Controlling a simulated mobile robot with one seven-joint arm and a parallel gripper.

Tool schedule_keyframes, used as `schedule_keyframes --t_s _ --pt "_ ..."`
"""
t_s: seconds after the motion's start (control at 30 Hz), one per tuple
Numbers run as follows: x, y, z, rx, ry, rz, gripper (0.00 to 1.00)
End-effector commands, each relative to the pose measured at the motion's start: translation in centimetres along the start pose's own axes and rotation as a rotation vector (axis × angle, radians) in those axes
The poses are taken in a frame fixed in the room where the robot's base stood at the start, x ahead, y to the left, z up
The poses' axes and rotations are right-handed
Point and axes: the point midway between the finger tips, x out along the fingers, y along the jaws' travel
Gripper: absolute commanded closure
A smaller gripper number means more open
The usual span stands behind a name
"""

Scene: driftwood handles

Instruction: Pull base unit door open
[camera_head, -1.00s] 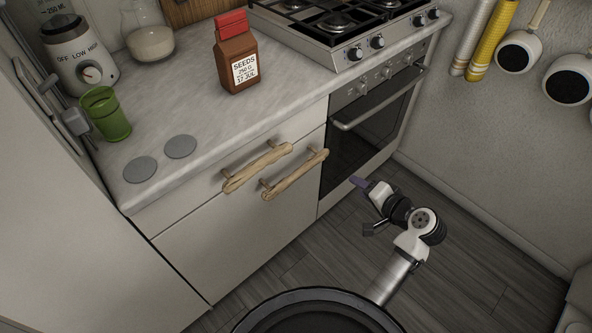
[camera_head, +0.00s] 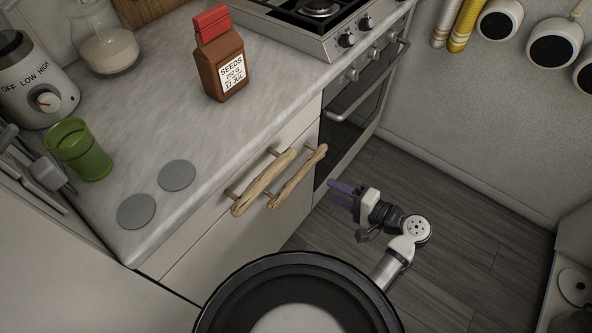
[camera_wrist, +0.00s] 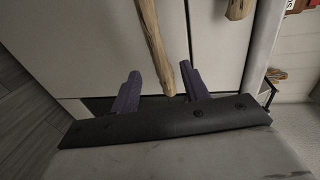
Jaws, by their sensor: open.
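The base unit door (camera_head: 207,264) is a pale flat panel below a drawer front, and it looks shut. Its driftwood handle (camera_head: 300,175) is the one on the right in the head view; the drawer's driftwood handle (camera_head: 263,182) is beside it. My gripper (camera_head: 340,192) is open and empty, to the right of and apart from the door handle. In the wrist view its two purple fingers (camera_wrist: 159,69) appear on either side of the lower end of the door handle (camera_wrist: 152,42). The drawer handle (camera_wrist: 238,9) lies further right there.
The oven (camera_head: 350,115) with its bar handle stands right of the unit. The worktop (camera_head: 175,125) holds a seeds packet (camera_head: 224,62), a green cup (camera_head: 80,150) and a blender (camera_head: 38,85). Bare wooden floor (camera_head: 460,215) lies to the right.

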Motion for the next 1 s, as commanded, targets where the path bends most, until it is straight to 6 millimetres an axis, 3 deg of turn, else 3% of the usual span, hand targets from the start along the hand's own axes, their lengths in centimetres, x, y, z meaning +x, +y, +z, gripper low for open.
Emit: schedule_keyframes --t_s 0.5,0.7,1.0 --pt "10.3 -0.2 0.1 0.000 -0.004 0.001 0.55" --pt "12.2 -0.1 0.1 -0.001 -0.002 0.001 0.55" --pt "12.5 0.0 0.1 -0.001 -0.001 0.001 0.55"
